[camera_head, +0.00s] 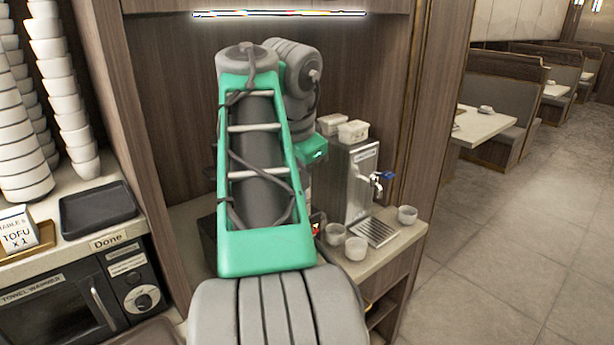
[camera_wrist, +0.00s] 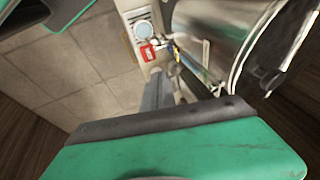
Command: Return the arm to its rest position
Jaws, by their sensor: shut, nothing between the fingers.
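My arm, green and grey, rises through the middle of the head view, bent in front of a wooden alcove. In the wrist view my gripper (camera_wrist: 160,88) shows only in part, as narrow grey fingers beyond a green housing with a dark edge. It is shut and empty. In the head view the fingers are hidden behind my arm's links. A steel dispenser (camera_head: 361,185) with a blue-handled tap stands on the alcove counter, to the right of my arm. In the wrist view a large shiny metal body (camera_wrist: 225,35) lies close beyond the fingers, with a red tag (camera_wrist: 148,52) beside it.
Several small cups (camera_head: 355,248) stand around a drip tray (camera_head: 376,232) on the counter. Two white tubs (camera_head: 353,131) sit on the dispenser. At left are stacked bowls (camera_head: 60,75), a black tray (camera_head: 97,208) and a towel warmer (camera_head: 60,305). The tiled floor (camera_head: 510,270) at right is clear.

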